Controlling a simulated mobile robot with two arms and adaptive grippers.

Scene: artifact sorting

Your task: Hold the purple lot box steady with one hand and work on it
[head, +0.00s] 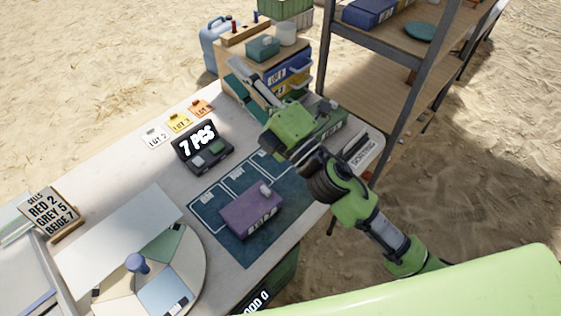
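The purple lot box (240,212) lies on the dark teal mat (258,250) near the table's front right edge. Its top looks closed, with a small pale piece at its far right corner and a label on its front side. My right gripper (243,76) is well beyond the box, up by the wooden drawer cabinet, and does not touch the box. Its fingers point up and left, and their gap is too small to make out. I see nothing held in it. My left gripper is out of view, and no hand is on the purple box.
A black case reading "7 PCS" (203,146) and several lot tags (179,122) stand behind the mat. A round sectioned tray (192,246) and a sign (49,212) are at left. The drawer cabinet (262,64) and a shelf (400,100) stand beyond my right arm.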

